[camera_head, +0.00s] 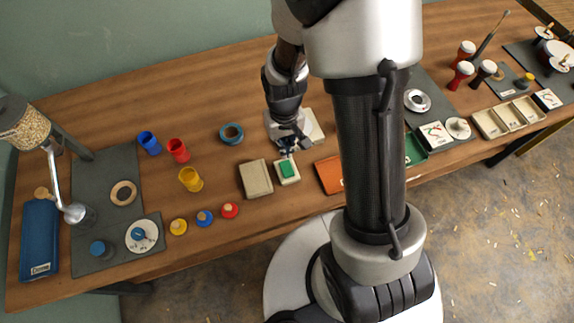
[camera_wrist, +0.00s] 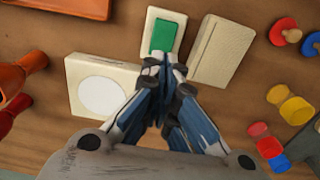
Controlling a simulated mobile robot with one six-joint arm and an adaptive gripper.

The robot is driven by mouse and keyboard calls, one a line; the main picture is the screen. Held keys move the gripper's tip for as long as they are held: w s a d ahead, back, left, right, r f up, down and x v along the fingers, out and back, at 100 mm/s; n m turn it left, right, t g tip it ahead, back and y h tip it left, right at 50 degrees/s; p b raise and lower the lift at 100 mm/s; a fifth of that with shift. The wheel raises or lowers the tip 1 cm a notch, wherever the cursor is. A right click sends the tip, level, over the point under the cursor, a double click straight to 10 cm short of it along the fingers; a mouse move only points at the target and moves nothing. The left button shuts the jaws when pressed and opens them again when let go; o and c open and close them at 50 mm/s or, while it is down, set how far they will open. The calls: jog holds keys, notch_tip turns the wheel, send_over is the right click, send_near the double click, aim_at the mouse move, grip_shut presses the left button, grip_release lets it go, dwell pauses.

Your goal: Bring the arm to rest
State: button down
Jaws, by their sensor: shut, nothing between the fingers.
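My gripper (camera_head: 287,146) hangs at the end of my arm over the middle of the wooden table (camera_head: 110,95). Its fingers are shut with nothing between them. In the wrist view my gripper (camera_wrist: 165,66) points at the near edge of a small white box with a green top (camera_wrist: 163,35). This green-topped box (camera_head: 287,169) lies just in front of the fingertips in the head view. I cannot tell whether the fingers touch it. A beige box (camera_head: 256,179) lies beside it, and a white box with a round white disc (camera_wrist: 101,95) lies by the fingers.
Red (camera_head: 178,150), blue (camera_head: 148,143) and yellow (camera_head: 190,179) cups stand to the left, with small knobbed discs in front. An orange tray (camera_head: 328,174) lies to the right, partly behind my arm. Goblet drums (camera_head: 461,75) stand far right.

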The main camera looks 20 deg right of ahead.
dwell(0.3)
jog(key=s+r+t, duration=0.2)
jog(key=s+r, duration=0.2)
jog(key=r, duration=0.7)
jog(key=s+r+t, duration=0.1)
jog(key=s+r, duration=0.3)
jog(key=r, duration=0.7)
jog(key=s+r+t, duration=0.1)
jog(key=s+r, duration=0.3)
jog(key=s, duration=0.3)
jog(key=shift+r+t, duration=0.3)
jog(key=shift+w, duration=0.1)
